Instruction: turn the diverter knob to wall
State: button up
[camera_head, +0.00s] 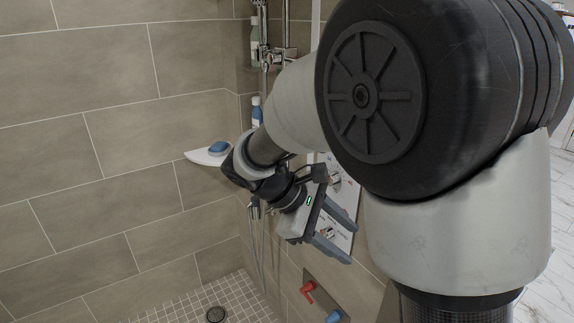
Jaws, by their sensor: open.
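A white control panel (351,172) is mounted on the tiled shower wall, partly hidden behind my gripper and arm. It carries an upper metal knob (335,181) and a lower metal knob (328,233), seen between my fingers. I cannot tell which is the diverter knob; the panel's markings are too small to read. My gripper (348,244) is open, with its two grey fingers pointing right and down in front of the panel's lower part. Nothing shows in its grip. Whether a finger touches the lower knob cannot be told.
A red lever (307,292) and a blue lever (333,316) sit on the wall below. A corner shelf (200,157) holds a blue object (218,147). A bottle (256,112) stands behind my arm. The mosaic floor has a round drain (215,314).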

jog(key=w+a+f+n+t+h+b, duration=0.3)
jog(key=w+a+f+n+h, duration=0.25)
jog(key=w+a+f, duration=0.35)
jog(key=n+t+h+b, duration=0.1)
jog(key=n+t+b, duration=0.1)
jog(key=n+t, duration=0.45)
send_near(327, 233)
jog(key=w+f+x, duration=0.1)
jog(key=x, duration=0.7)
jog(key=shift+a+f+g, duration=0.2)
jog(key=shift+a+g, duration=0.15)
jog(key=shift+g, duration=0.1)
jog(key=c, duration=1)
jog(key=shift+c, duration=0.2)
